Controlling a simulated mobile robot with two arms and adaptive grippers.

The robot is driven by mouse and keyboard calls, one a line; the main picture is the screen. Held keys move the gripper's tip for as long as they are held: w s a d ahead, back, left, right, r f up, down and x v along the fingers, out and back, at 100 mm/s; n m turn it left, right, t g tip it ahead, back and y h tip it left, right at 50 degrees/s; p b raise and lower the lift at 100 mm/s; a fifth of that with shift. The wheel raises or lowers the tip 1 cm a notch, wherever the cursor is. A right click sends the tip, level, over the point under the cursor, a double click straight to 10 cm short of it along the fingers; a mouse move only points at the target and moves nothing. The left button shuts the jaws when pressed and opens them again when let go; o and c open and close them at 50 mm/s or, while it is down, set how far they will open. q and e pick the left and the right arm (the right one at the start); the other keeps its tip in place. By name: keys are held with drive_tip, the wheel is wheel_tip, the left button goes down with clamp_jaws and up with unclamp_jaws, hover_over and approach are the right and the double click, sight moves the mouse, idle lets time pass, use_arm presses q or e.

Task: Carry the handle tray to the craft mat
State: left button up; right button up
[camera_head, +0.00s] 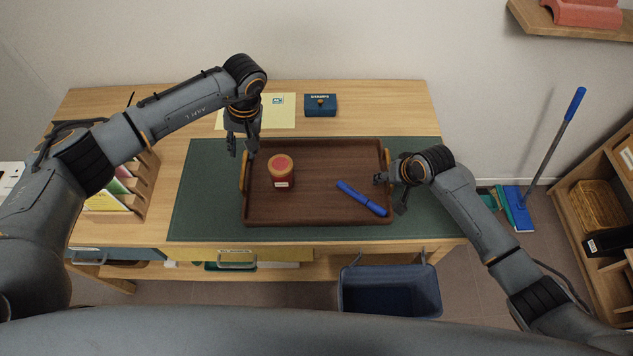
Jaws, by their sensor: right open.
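The brown wooden handle tray (315,216) is over the green craft mat (200,200) and looks level, resting on it. It has a light wooden handle at each short side. A red jar with a tan lid (281,170) stands upright in the tray's left part, and a blue pen-like item (361,198) lies in its right part. My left gripper (242,146) is open, pointing down by the back end of the left handle (246,172). My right gripper (391,191) is open beside the right handle, and my wrist partly hides that side; contact is unclear.
A yellow sheet (280,112) and a dark blue box (320,105) lie behind the mat on the wooden desk (390,100). A file rack (140,185) stands at the left. A blue bin (390,290) is below the front edge. A shelf (600,205) is at the right.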

drive_tip(key=shift+r, duration=0.1)
use_arm(q)
drive_tip(key=r, duration=0.3)
drive_tip(key=d+r, duration=0.1)
drive_tip(key=r, duration=0.1)
use_arm(e)
drive_tip(key=v, duration=1.1)
drive_tip(key=shift+s+d+r, duration=0.15)
drive_tip(key=shift+d+r, duration=0.05)
drive_tip(key=shift+r, duration=0.1)
